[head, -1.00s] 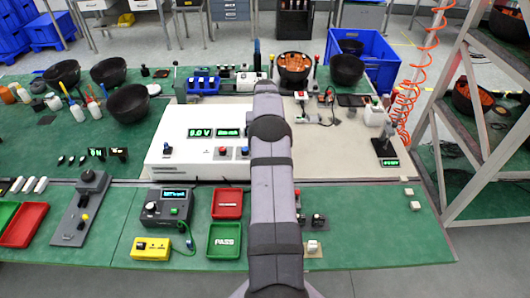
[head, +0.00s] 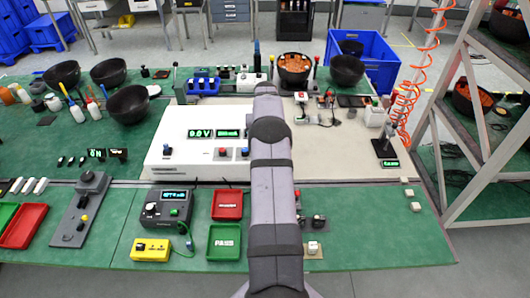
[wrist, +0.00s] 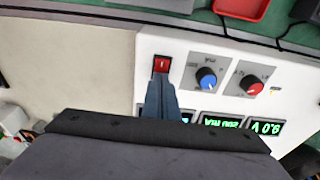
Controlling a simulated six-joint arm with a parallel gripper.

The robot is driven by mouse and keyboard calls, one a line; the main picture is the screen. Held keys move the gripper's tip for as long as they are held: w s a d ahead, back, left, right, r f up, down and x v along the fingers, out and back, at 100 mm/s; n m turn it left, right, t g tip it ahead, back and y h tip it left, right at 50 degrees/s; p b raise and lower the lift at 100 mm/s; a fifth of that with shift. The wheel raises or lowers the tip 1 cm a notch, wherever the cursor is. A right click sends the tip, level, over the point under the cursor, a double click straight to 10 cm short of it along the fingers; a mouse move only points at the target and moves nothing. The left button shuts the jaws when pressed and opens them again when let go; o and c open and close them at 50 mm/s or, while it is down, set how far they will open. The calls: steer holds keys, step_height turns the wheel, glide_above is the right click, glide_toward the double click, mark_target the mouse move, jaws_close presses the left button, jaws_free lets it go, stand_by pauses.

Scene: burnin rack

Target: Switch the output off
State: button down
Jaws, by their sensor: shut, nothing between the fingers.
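The white power supply (head: 185,165) stands on the bench left of my arm in the head view, with lit green displays (head: 200,134). The fingers hide part of the panel; my arm hides the gripper in the head view.
A red tray (head: 227,205) and a green tray (head: 224,242) lie in front of the supply. A meter (head: 165,208) and a yellow box (head: 150,250) with a green lead are left of them. A metal rack (head: 480,130) stands at the right.

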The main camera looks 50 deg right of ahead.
step_height(320, 180, up, 7)
steer(key=p, duration=0.4)
steer(key=shift+f, duration=0.15)
stand_by(0.5)
steer(key=shift+w, duration=0.1)
